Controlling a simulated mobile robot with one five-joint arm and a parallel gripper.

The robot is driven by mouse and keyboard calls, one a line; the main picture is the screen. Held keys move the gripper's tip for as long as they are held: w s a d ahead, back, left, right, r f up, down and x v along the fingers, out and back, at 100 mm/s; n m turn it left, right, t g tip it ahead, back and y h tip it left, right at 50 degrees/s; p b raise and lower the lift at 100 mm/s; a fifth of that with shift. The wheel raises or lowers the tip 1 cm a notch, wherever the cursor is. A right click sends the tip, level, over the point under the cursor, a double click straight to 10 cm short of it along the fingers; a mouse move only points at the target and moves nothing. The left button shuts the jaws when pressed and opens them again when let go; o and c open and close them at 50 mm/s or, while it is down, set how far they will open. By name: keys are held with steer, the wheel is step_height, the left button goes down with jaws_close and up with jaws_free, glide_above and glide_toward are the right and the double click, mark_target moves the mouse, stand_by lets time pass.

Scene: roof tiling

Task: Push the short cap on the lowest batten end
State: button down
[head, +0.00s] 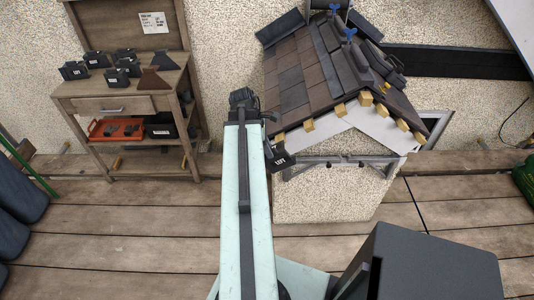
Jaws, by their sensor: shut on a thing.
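The small model roof (300,75) stands at the right of the middle, with yellow batten ends showing along its front gable edges. The lowest batten end on the left slope (279,137) is bare in part and sits close to my gripper. The lowest one on the right slope (419,137) is bare. My gripper (270,144) hangs at the far end of my arm and is shut on a black cap (280,159) with a white label. The cap is just below the left lowest batten end, seemingly apart from it. The fingers are small and partly hidden.
A wooden bench (120,86) at the left carries several black labelled caps (97,60) and brown pieces (150,82). A red tray (117,130) is on its lower shelf. A grey metal bracket (335,161) is under the gable. The plank floor (130,230) is mostly clear.

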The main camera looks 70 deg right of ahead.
steer(key=shift+w+d+f, duration=0.2)
steer(key=shift+d+f, duration=0.05)
steer(key=shift+d, duration=0.15)
steer(key=shift+w+d, duration=0.1)
steer(key=shift+d, duration=0.55)
steer(key=shift+w+d, duration=0.3)
steer(key=shift+d, duration=0.3)
steer(key=shift+w+d, duration=0.25)
steer(key=shift+d, duration=0.35)
steer(key=shift+w, duration=0.1)
steer(key=shift+w+d, duration=0.2)
steer(key=shift+w, duration=0.1)
steer(key=shift+d, duration=0.35)
